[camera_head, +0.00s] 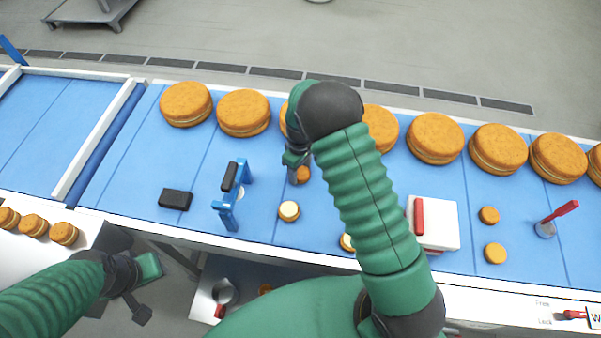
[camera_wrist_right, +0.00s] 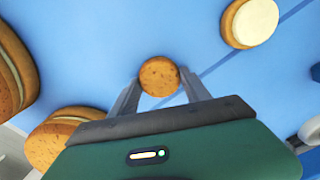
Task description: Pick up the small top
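The small top (camera_head: 302,174) is a small round brown biscuit lying on the blue work surface, partly hidden by my right gripper in the head view. In the right wrist view the small top (camera_wrist_right: 160,76) sits between the two finger tips. My right gripper (camera_wrist_right: 160,84) is open, with one finger on each side; I cannot tell if they touch it. My right gripper (camera_head: 295,168) points down at it in the head view. My left gripper (camera_head: 145,292) is at the lower left, away from the small top; its finger state is unclear.
A cream-topped small base (camera_head: 289,211) lies close by. Large filled rounds (camera_head: 436,138) line the back edge. A blue-framed tool (camera_head: 231,196), a black block (camera_head: 175,199), a white box with a red handle (camera_head: 447,225) and other small tops (camera_head: 489,215) lie around.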

